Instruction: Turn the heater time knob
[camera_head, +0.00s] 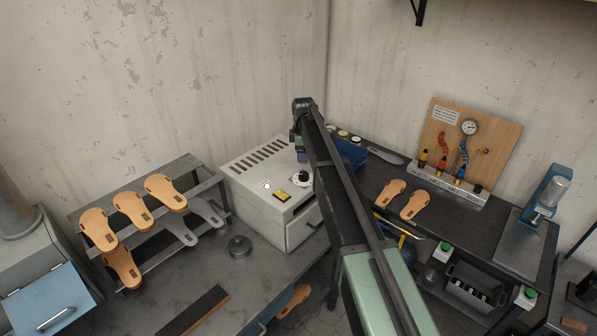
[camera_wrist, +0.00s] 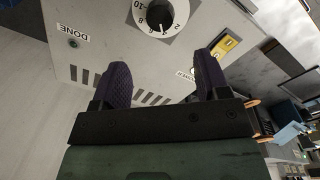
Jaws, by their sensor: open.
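The heater is a pale grey-white box (camera_head: 252,205) in the corner of the bench, with vent slots on top. Its time knob (camera_head: 304,176) is a small dark dial on the top face. My gripper (camera_head: 302,156) is above the heater's back right part, close to the knob. In the wrist view my gripper (camera_wrist: 162,82) has its two dark padded fingers apart, with nothing between them. The knob lies beyond the fingertips, apart from them.
A yellow switch (camera_head: 281,196) sits on the heater top near the knob. A rack (camera_head: 177,222) with several tan sandal soles stands left. A blue bin (camera_head: 350,153) lies behind my arm. A gauge board (camera_head: 470,135) stands right. The bench front left has free room.

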